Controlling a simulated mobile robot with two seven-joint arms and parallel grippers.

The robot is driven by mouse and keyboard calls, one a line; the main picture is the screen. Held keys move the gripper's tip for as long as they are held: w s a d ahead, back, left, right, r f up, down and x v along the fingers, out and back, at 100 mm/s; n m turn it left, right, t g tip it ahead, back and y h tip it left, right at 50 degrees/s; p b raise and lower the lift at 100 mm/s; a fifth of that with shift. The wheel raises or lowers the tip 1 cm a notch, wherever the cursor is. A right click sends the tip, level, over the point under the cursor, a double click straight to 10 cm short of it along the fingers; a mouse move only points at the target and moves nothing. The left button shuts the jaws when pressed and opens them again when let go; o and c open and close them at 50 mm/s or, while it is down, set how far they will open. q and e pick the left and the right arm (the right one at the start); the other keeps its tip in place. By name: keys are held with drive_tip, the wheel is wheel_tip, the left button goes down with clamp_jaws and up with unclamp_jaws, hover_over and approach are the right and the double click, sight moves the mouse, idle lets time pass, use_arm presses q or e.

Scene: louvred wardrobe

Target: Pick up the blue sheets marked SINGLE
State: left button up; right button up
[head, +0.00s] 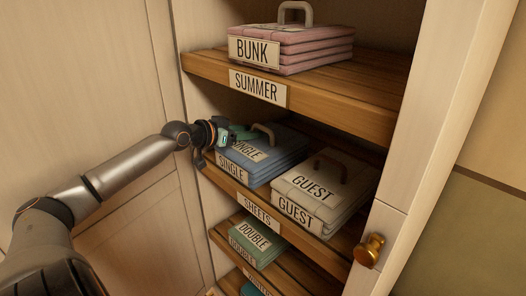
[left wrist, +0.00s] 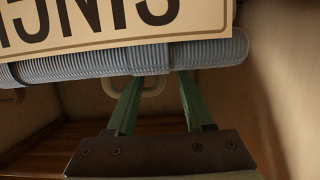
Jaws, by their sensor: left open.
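The blue sheets marked SINGLE (head: 270,165) lie as a folded stack on the SHEETS shelf, with a pale label and a tan handle (head: 264,130) on top. My left gripper (head: 240,133) is at the upper left of this stack, short of the handle. In the left wrist view my green fingers (left wrist: 157,95) are apart, with the blue stack (left wrist: 150,58) and its label (left wrist: 110,22) filling the top. My right gripper is in neither view.
White GUEST sheets (head: 325,187) lie close right of the blue stack. Pink BUNK sheets (head: 290,48) lie on the SUMMER shelf (head: 330,98) above. Green DOUBLE sheets (head: 257,240) lie below. The wardrobe's left wall is near my wrist; a brass knob (head: 369,250) stands at right.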

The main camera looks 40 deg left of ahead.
use_arm(q)
drive_tip(key=shift+x, duration=1.25)
drive_tip(key=shift+c, duration=0.4)
clamp_jaws()
drive_tip(key=shift+r, duration=0.15)
idle(0.3)
